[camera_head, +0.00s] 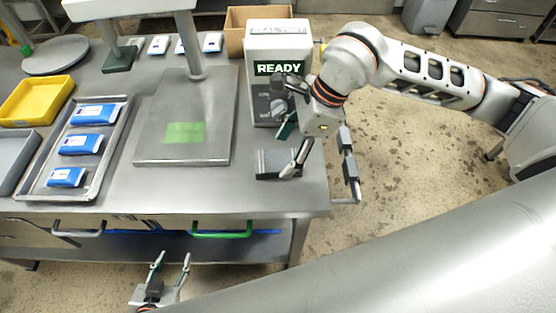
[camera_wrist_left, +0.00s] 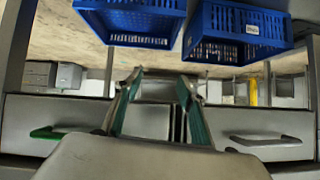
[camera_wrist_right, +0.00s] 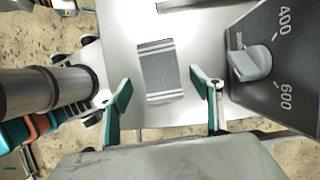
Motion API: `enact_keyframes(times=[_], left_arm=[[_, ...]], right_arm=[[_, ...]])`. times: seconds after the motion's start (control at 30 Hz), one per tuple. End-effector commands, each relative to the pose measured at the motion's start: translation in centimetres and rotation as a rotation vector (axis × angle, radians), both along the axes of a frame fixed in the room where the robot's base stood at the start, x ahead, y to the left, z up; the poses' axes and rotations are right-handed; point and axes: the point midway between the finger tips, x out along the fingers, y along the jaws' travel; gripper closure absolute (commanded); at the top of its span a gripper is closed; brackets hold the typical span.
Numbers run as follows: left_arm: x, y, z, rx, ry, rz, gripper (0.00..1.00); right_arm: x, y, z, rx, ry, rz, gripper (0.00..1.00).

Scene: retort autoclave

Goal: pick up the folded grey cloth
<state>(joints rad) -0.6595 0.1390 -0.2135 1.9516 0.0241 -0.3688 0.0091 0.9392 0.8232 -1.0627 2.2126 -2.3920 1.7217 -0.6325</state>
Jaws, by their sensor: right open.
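The folded grey cloth (camera_head: 275,163) lies flat near the right front edge of the steel table. In the right wrist view the cloth (camera_wrist_right: 158,72) is a grey rectangle with white stripes near both ends. My right gripper (camera_head: 318,152) is open above and to the right of the cloth; one finger partly covers it in the head view. In the right wrist view the cloth lies beyond and between the open fingertips (camera_wrist_right: 168,90). My left gripper (camera_head: 173,262) is open and empty in front of the table, low by the drawers; its fingers also show in the left wrist view (camera_wrist_left: 160,84).
A box reading READY (camera_head: 278,50) with a knob stands just behind the cloth. A scale (camera_head: 150,150) with a green patch is to the left. A tray (camera_head: 38,190) holds blue packs. Blue crates (camera_wrist_left: 235,35) show in the left wrist view.

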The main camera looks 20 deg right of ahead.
Motion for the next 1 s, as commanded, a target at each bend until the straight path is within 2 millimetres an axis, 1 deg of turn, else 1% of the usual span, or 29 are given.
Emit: enact_keyframes(times=[0.03, 0.1, 0.2, 0.3, 0.5, 0.53, 0.57, 0.6, 0.67, 1.0], left_arm=[[0.2, 0.0, 0.5, 0.0, -0.005, 0.0, 0.6], [0.5, 0.0, 0.9, 0.0, -0.012, 0.0, 0.6], [1.1, 0.0, 1.4, -0.002, -0.024, 0.001, 0.6], [1.4, 0.0, 1.7, -0.004, -0.032, 0.001, 0.6], [1.4, 0.0, 1.8, -0.004, -0.034, 0.001, 0.6], [1.4, 0.0, 1.8, -0.004, -0.033, 0.001, 0.6], [1.4, 0.0, 1.8, -0.004, -0.033, 0.001, 0.6], [1.3, 0.0, 1.7, -0.004, -0.032, 0.001, 0.6], [1.2, 0.0, 1.7, -0.003, -0.031, 0.001, 0.6], [0.9, 0.1, 1.3, -0.001, -0.021, 0.001, 0.6]], right_arm=[[0.0, 0.4, -0.7, 0.001, 0.006, 0.0, 0.35], [0.1, 0.8, -1.6, 0.001, 0.005, 0.0, 0.35], [0.3, 1.1, -2.6, 0.001, 0.003, -0.001, 0.35], [0.3, 1.3, -3.0, 0.0, 0.002, -0.001, 0.35], [0.3, 1.3, -3.1, 0.0, 0.0, -0.001, 0.35], [0.3, 1.3, -3.1, 0.0, 0.0, -0.001, 0.41], [0.3, 1.3, -3.1, 0.0, 0.0, -0.001, 0.48], [0.3, 1.3, -3.1, 0.0, 0.0, -0.001, 0.59], [0.3, 1.3, -3.1, 0.0, 0.001, -0.002, 0.74], [0.4, 1.2, -3.0, 0.0, 0.001, -0.002, 0.74]])
